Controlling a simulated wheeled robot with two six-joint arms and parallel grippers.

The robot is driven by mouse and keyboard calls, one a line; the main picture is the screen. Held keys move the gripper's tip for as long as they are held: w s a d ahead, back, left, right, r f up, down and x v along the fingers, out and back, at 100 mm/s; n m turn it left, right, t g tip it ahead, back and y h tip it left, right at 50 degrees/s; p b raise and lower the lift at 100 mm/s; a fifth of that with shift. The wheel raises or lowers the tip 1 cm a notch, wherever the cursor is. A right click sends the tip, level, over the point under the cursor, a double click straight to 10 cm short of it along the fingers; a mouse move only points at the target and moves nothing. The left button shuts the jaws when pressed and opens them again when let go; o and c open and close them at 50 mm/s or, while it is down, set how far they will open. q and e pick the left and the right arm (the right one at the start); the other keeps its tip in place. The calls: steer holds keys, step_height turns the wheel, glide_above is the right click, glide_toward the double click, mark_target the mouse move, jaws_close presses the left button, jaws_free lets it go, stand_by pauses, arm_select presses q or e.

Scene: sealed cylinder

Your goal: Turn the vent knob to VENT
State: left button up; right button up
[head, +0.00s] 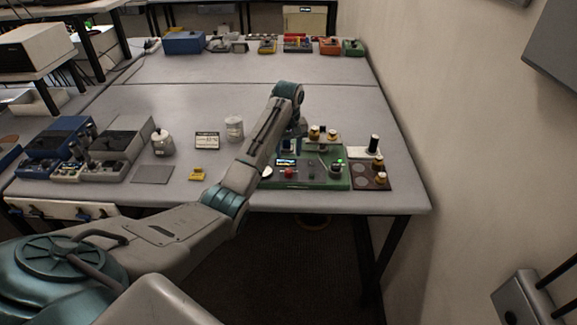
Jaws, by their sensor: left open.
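A green panel (305,183) sits near the table's front right corner. It carries a small lit display (286,162), a red knob or button (288,173) and a dark, silver-rimmed fitting (336,170) with a green light near it. I cannot tell which of these is the vent knob, and no VENT marking is readable. My left arm reaches across the panel's left side and hides part of it. My left gripper (298,131) points down over the panel's back edge, open, with its fingertips hard to make out. My right gripper is not in view.
Brass-topped parts (315,132) stand behind the panel. A brown tray (372,184) and a white block with a black cylinder (374,145) stand right of it. A white jar (234,128), a sign (207,140) and a yellow item (197,174) lie left. The table's middle back is clear.

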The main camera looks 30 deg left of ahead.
mark_target(289, 170)
arm_select(q)
step_height(289, 170, down, 7)
steer(key=shift+r+p, duration=0.2)
steer(key=shift+p, duration=0.8)
steer(key=shift+f, duration=0.5)
steer(key=c, duration=1)
steer(key=shift+r, duration=0.1)
